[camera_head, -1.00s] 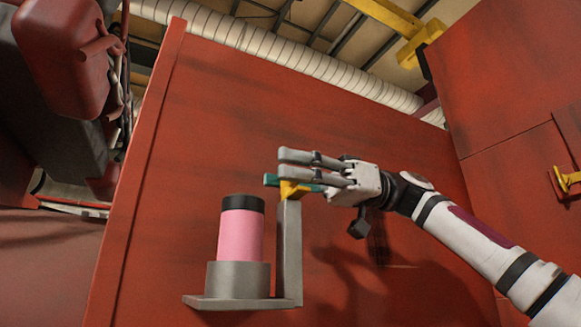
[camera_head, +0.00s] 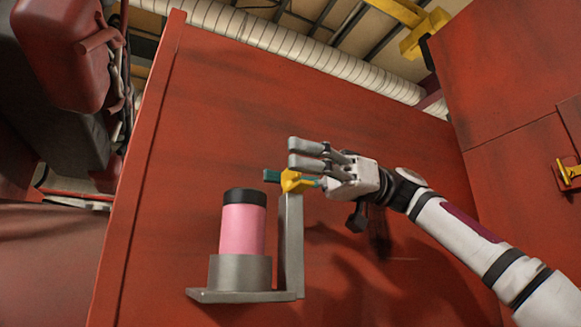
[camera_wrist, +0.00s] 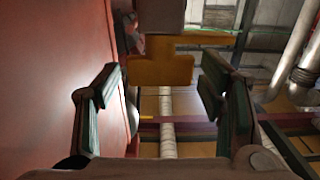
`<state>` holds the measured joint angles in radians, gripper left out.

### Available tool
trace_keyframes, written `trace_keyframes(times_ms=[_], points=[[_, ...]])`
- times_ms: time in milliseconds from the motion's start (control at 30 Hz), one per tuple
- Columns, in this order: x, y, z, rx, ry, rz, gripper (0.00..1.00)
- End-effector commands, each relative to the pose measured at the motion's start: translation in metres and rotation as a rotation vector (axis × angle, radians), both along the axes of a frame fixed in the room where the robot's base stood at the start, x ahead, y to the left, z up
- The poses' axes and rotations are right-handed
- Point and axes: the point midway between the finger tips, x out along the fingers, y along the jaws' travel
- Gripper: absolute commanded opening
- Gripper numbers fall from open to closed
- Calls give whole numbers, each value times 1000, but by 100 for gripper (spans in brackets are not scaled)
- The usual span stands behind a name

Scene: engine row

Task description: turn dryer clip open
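The yellow dryer clip (camera_head: 292,183) sits at the top of a grey upright bracket (camera_head: 291,245). Below and left of it, a pink dryer cylinder (camera_head: 242,229) with a black cap stands upright in a grey cup on the bracket's foot. My gripper (camera_head: 292,162) is at the clip, coming from the right, with grey fingers above it and a teal piece showing behind it. In the wrist view, the yellow clip (camera_wrist: 160,70) lies between my gripper's spread, green-padded fingers (camera_wrist: 164,75), with a gap on each side. Contact is not visible.
A large red panel (camera_head: 210,110) stands close behind the bracket. Another red panel with a yellow latch (camera_head: 567,174) is at the right. Dark red machinery (camera_head: 70,60) hangs at the upper left. The space left of the cylinder looks clear.

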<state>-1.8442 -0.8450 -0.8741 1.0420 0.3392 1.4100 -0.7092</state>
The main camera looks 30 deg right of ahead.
Motion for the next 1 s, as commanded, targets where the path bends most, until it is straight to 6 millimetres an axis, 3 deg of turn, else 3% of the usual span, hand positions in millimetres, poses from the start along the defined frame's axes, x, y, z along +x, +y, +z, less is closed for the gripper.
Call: trace_keyframes(times_ms=[267,700,1000], points=[[0,-8,0,1,0,0,63],[2,-89,1,4,-1,-1,63],[2,-116,0,1,-1,1,63]])
